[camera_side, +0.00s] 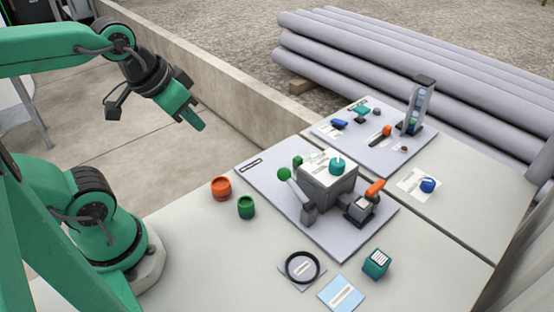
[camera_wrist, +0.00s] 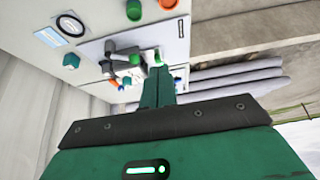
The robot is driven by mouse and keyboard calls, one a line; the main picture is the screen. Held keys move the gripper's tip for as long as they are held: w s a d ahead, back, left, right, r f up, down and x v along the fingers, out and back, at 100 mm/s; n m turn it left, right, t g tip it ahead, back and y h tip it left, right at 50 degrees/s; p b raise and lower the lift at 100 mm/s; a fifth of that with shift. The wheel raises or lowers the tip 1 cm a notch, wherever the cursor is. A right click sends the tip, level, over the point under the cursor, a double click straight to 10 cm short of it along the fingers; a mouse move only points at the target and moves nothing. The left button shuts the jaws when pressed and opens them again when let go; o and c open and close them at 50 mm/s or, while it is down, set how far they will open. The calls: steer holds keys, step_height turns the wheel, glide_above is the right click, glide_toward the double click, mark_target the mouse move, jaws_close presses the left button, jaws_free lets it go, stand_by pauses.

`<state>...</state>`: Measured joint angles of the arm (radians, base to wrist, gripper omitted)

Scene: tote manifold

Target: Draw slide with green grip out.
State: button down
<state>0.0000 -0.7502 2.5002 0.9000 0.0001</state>
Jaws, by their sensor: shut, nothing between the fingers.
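A grey box unit (camera_side: 327,185) stands on a grey plate in the side view, with a teal knob (camera_side: 337,166) on its top. A small green grip (camera_side: 297,161) shows at the box's far left side; whether it belongs to a slide is hard to tell. A lever with a green ball (camera_side: 284,174) leans out at the box's left. My gripper (camera_side: 196,122) is shut and empty, up in the air to the left of the box and apart from it. In the wrist view, my gripper's fingers (camera_wrist: 158,72) are together, and a small green piece (camera_wrist: 157,58) shows just past their tips.
Orange (camera_side: 221,188) and green (camera_side: 246,207) cups stand left of the plate. An orange-handled clamp (camera_side: 374,189) sits right of the box. A black ring (camera_side: 302,267), a blue card (camera_side: 341,294) and a teal cube (camera_side: 376,263) lie in front. Another panel is behind.

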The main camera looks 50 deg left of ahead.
steer(key=c, duration=2.2)
jaws_free()
steer(key=c, duration=1.4)
jaws_free()
steer(key=shift+w, duration=0.1)
steer(key=shift+c, duration=0.2)
steer(key=shift+o, duration=0.8)
steer(key=shift+w+r, duration=0.15)
steer(key=shift+w, duration=0.3)
steer(key=g, duration=0.5)
glide_above(298, 158)
step_height(298, 158, down, 14)
steer(key=shift+s+r, duration=0.1)
steer(key=shift+s, duration=0.05)
steer(key=shift+w+f+g, duration=0.2)
steer(key=shift+f+g, duration=0.1)
steer(key=shift+f, duration=0.1)
steer(key=shift+f, duration=0.1)
